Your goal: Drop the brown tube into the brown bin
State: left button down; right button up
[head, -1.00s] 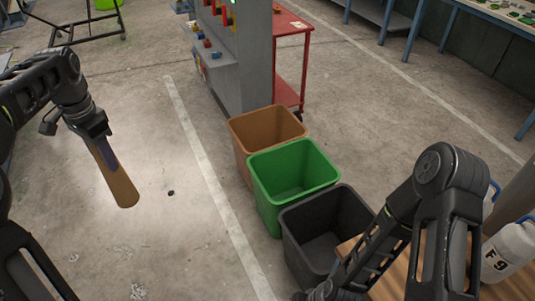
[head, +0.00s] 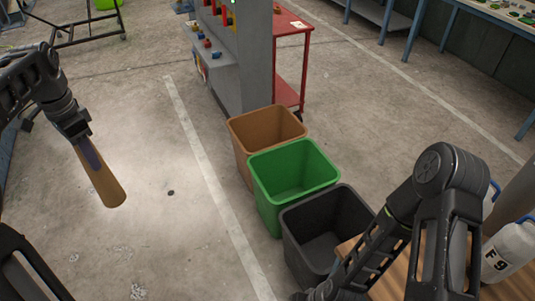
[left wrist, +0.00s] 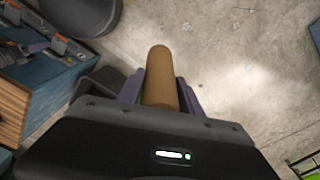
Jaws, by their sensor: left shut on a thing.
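The brown tube (head: 108,184) is held in my left gripper (head: 90,155), at the left of the head view. It hangs tilted, its lower end towards the right, above bare floor. In the left wrist view the tube (left wrist: 160,75) sits between the two fingers of the gripper (left wrist: 160,95). The brown bin (head: 243,139) stands on the floor to the right of the tube, apart from it; its visible inside looks empty. My right arm is at the lower right of the head view; its gripper fingers cannot be made out.
A green bin (head: 270,205) and a black bin (head: 300,245) stand in a row in front of the brown bin. A grey machine (head: 248,70) and a red cart (head: 293,60) stand behind it. A white bottle (head: 508,252) is at right. The floor left of the bins is clear.

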pick_arm(q)
jog(key=w+d+f+n, duration=0.1)
jog(key=d+f+n, duration=0.2)
jog(key=d, duration=0.8)
jog(key=w+d+f+n, duration=0.1)
jog(key=d+f+n, duration=0.2)
jog(key=d, duration=0.8)
jog(key=shift+d+f+n, duration=0.15)
jog(key=shift+d+n, duration=0.2)
jog(key=shift+n, duration=0.35)
jog(key=shift+w+d, duration=0.1)
jog(key=shift+w, duration=0.05)
